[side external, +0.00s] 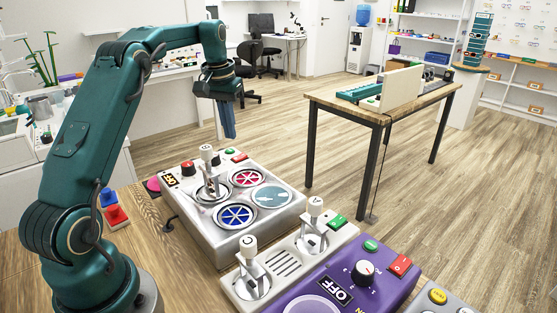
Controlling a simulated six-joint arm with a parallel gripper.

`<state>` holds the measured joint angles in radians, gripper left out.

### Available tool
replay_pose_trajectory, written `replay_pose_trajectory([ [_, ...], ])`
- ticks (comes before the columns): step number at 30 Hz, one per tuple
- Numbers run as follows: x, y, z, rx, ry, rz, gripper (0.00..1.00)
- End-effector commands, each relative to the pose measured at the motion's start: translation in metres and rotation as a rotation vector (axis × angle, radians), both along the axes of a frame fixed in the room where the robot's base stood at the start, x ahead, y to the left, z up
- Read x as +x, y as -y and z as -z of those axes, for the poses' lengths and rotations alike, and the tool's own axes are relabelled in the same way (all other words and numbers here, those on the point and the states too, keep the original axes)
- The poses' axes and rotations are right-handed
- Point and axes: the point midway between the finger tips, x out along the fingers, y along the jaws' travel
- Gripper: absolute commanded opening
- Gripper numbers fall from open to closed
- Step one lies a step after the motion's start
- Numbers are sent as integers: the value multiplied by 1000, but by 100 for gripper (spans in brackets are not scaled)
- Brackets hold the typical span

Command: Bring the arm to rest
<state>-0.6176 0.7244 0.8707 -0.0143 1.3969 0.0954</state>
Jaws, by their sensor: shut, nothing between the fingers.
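My gripper (229,132) hangs from the end of my teal arm, pointing down. Its blue fingers are shut with nothing between them. It is in the air, and in the picture its tips show just above the back edge of the white control box (207,237). No contact with the box is visible. My arm rises from its base at the lower left, reaches up and bends over to the right.
The white box carries a lever (208,160), round dials and buttons. In front are a grey lever panel (283,262) and a purple box (345,276) with a knob (363,272). A separate wooden table (400,113) stands behind right. Open floor lies between.

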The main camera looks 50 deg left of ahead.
Motion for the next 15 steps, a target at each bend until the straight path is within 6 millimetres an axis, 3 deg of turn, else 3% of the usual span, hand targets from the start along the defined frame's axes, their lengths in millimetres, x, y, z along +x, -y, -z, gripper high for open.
replay_pose_trajectory([
  [6,0,0,-12,0,1,0,0],
  [15,0,1,-13,0,-1,1,0],
])
